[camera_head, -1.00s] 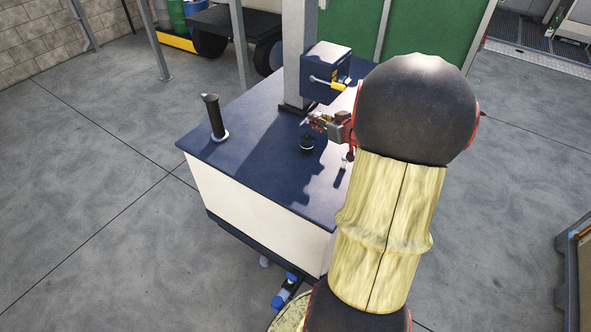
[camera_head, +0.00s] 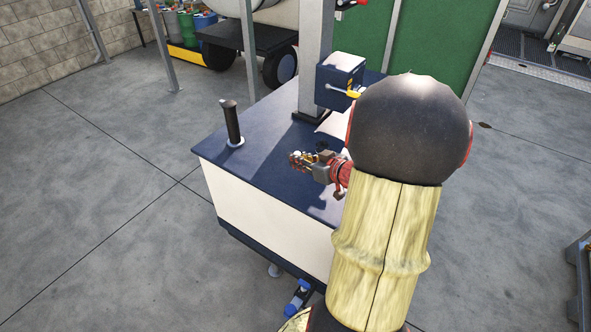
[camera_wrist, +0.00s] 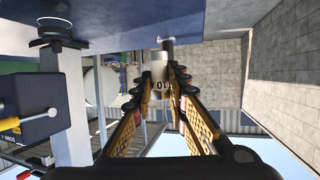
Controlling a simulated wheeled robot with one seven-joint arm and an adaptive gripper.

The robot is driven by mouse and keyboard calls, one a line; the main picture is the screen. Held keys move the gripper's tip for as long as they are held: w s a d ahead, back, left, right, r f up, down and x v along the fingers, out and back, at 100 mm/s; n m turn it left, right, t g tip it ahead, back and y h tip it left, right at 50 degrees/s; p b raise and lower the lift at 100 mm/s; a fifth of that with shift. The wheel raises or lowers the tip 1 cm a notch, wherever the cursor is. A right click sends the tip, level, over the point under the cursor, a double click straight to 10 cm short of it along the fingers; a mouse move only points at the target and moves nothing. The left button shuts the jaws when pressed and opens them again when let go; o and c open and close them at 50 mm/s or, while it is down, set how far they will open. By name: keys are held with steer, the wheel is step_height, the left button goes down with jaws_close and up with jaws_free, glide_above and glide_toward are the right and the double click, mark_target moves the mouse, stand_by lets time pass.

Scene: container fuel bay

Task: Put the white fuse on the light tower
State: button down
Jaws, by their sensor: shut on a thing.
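The light tower is a cart with a dark blue top (camera_head: 262,125), white sides and a grey mast (camera_head: 313,65). My gripper (camera_head: 298,159) hangs over the top, in front of the mast. In the wrist view, which looks upside down, my gripper (camera_wrist: 161,72) is shut on the white fuse (camera_wrist: 159,85), a pale cylinder with dark lettering. The fuse is small and partly hidden by the fingers.
A black upright handle (camera_head: 232,124) stands on the cart's left corner. A blue box (camera_head: 338,80) with a yellow lever is on the mast. A tank trailer (camera_head: 262,45) and drums are behind. The floor to the left is clear.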

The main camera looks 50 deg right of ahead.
steer(key=w+d+f+b, duration=0.1)
steer(key=w+f, duration=0.1)
steer(key=w+d+f+b, duration=0.1)
steer(key=w+f, duration=0.1)
steer(key=w+d+f+b, duration=0.1)
steer(key=w+d+f, duration=0.1)
steer(key=w+f, duration=0.1)
steer(key=shift+w, duration=0.1)
steer(key=shift+w+d+f+b, duration=0.1)
steer(key=shift+f+b, duration=0.45)
steer(key=shift+f, duration=0.4)
steer(key=shift+w+d+f+b, duration=0.1)
steer(key=shift+f+b, duration=0.4)
steer(key=shift+f, duration=0.4)
steer(key=shift+f, duration=0.15)
steer(key=c, duration=1.7)
jaws_free()
steer(key=shift+c, duration=0.2)
